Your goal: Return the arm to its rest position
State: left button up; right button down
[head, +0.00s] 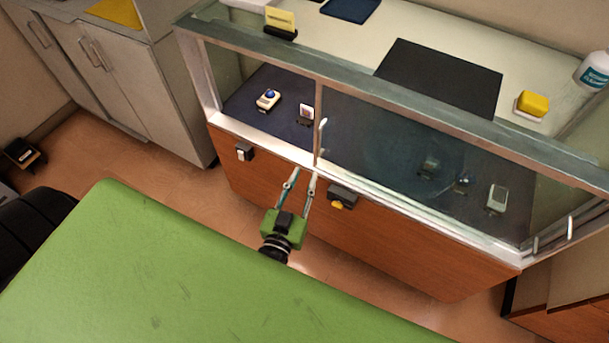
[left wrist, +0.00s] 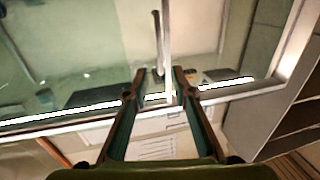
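My left gripper (head: 301,176) reaches up from the green surface of my own body towards the front of the display case (head: 270,143). Its two fingers are apart, with nothing between them that I can see. In the left wrist view the fingertips (left wrist: 160,75) also stand apart, with a pale upright bar of the case behind the gap. In the head view the fingertips overlap the case's lower front edge, near the upright between its two halves. I cannot tell whether they touch it. My right gripper is not in view.
The case's left half looks open; tinted glass (head: 400,150) covers the right half. A yellow-topped block (head: 531,104) and a white bottle (head: 592,71) stand on top. Floor (head: 150,165) is clear at left.

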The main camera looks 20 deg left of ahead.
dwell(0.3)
pick_arm(q)
jog(key=s+d+f+m+g+h, duration=0.15)
jog(key=s+f+g, duration=0.4)
jog(key=f, duration=0.85)
jog(key=s+d+f+m+g+h, duration=0.1)
jog(key=s+d+f+g+h, duration=0.15)
jog(key=s+f, duration=0.85)
jog(key=s+a+f+g+y, duration=0.1)
jog(key=s+a+f+g, duration=0.2)
jog(key=s+f, duration=0.5)
jog(key=s+a+f+m+g, duration=0.1)
jog(key=s+a+f+g, duration=0.3)
jog(key=s+f, duration=0.4)
jog(key=s+g, duration=0.1)
jog(key=s, duration=0.5)
jog(key=shift+f+g+y, duration=0.35)
jog(key=shift+g+y, duration=0.05)
jog(key=shift+a, duration=0.1)
